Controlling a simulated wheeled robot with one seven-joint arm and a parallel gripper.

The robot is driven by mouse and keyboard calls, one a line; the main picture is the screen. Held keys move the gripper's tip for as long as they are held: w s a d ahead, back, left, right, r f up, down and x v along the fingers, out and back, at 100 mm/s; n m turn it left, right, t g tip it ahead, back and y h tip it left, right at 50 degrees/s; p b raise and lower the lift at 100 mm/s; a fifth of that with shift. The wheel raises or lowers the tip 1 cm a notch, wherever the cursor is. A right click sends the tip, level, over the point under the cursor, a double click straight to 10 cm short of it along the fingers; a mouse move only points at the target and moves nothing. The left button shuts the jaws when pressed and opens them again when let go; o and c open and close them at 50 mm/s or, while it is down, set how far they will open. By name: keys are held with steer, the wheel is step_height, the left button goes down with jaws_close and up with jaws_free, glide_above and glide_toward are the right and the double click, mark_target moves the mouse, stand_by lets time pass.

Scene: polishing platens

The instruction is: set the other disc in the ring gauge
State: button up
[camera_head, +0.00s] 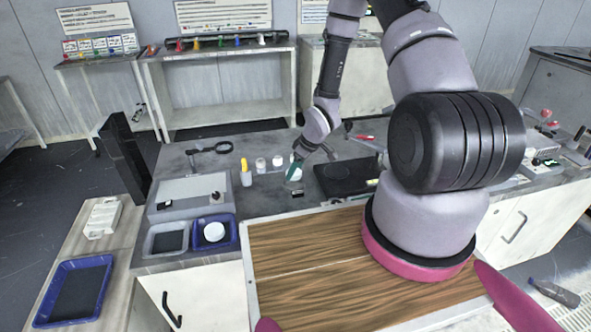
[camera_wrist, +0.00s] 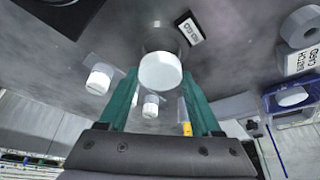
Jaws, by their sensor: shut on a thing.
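My gripper (camera_wrist: 161,76) has teal fingers shut on a white-faced round thing (camera_wrist: 161,71), with a greyer body behind it. I cannot tell whether it is a disc or a capped jar. In the head view my gripper (camera_head: 294,170) is over the grey bench, left of the black plate (camera_head: 343,178). A white disc (camera_head: 214,232) lies in a small blue tray (camera_head: 232,243); it also shows at the right of the wrist view (camera_wrist: 293,96). A grey ring-shaped piece (camera_wrist: 301,26), possibly the ring gauge, stands beside a batch card (camera_wrist: 303,60).
White-capped jars (camera_head: 261,164) and a yellow-topped bottle (camera_head: 245,173) stand left of my gripper. A small black display (camera_wrist: 188,28) sits close by. A grey tray (camera_head: 154,243) adjoins the blue one. A tall black panel (camera_head: 124,158) rises at the left.

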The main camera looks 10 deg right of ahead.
steer(key=shift+f, duration=1.4)
stand_by(1.4)
steer(key=o, duration=1.5)
steer(key=v, duration=1.1)
steer(key=shift+f, duration=0.1)
